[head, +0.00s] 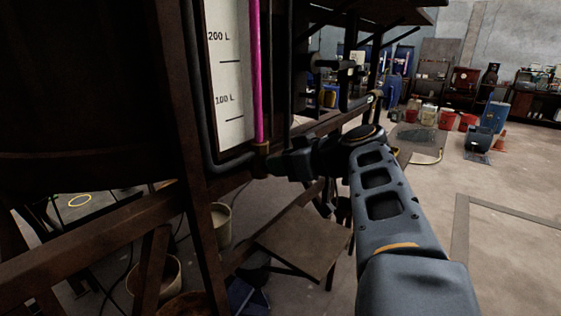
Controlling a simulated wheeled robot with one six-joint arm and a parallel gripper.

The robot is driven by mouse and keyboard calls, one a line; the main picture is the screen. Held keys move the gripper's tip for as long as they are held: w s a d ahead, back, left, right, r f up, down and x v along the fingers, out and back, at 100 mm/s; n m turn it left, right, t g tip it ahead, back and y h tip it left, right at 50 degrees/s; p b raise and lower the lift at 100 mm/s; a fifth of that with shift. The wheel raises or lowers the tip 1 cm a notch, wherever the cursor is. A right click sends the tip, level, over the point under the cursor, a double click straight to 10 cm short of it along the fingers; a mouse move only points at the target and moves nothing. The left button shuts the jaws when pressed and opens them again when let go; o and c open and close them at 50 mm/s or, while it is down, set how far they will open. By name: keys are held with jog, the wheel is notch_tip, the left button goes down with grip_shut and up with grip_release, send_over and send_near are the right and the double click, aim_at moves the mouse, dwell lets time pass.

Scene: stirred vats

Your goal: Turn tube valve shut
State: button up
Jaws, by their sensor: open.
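A sight tube (257,75) filled with magenta stands upright beside a white level scale (229,110) marked 200 L and 100 L. At its foot is a small brownish fitting (261,149), which seems to be the tube valve. My gripper (268,163) reaches in from the right, with its dark tips at this fitting. The jaws are open, but the tips are dark and overlap the fitting. I cannot tell whether they touch it or lie around it. The valve's handle and its position are not clear.
A large dark vat (85,95) fills the left, with a brown beam (100,243) below. Buckets (221,222) and a small wooden platform (303,240) sit beneath. The floor (500,250) at the right is mostly clear. Red buckets and an orange cone (500,141) stand farther back.

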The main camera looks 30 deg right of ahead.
jog(key=shift+w+a+f, duration=0.25)
jog(key=shift+w, duration=0.25)
grip_shut()
